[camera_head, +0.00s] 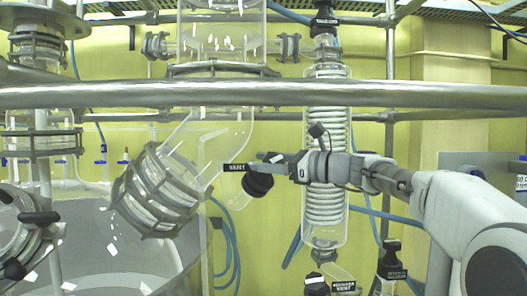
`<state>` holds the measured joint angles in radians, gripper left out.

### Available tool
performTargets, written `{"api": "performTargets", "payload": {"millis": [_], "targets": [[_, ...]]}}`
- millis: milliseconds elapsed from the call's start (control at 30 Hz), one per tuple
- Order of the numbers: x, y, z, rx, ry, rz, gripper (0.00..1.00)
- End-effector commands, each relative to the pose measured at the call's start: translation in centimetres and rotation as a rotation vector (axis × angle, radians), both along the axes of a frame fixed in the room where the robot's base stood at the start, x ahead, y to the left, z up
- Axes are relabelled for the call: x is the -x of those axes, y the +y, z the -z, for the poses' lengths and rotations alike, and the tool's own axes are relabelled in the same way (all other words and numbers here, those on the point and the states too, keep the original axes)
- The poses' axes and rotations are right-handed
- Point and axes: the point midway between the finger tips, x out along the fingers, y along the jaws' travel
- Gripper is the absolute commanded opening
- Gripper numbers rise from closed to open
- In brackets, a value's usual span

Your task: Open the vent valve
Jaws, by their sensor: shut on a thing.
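A black round valve knob (258,184) sits on a glass side neck just left of the picture's middle. A small black label (236,168) is beside it, with lettering too small to read surely. My gripper (268,164) reaches in from the right and is shut on this knob. The fingers partly cover the knob's top and right side, so the exact finger contact and how far the knob is turned are hard to tell.
A coiled glass condenser (324,203) stands behind my wrist. A thick metal rail (200,94) crosses above the arm. A clamped glass flange (160,190) is left of the knob. More black-capped valves (391,262) stand at the lower right, with blue hoses nearby.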

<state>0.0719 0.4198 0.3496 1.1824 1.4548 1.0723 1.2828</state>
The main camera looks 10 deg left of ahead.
Motion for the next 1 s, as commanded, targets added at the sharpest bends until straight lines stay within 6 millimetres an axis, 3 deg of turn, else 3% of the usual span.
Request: {"api": "performTargets", "payload": {"millis": [167, 500, 1000], "targets": [[0.2, 0.0, -0.6, 0.061, -0.1, -0.12, 0.06], [0.8, 0.0, 0.2, 0.167, -0.284, -0.329, 0.06], [1.2, 0.0, 0.7, 0.239, -0.407, -0.47, 0.06]]}}
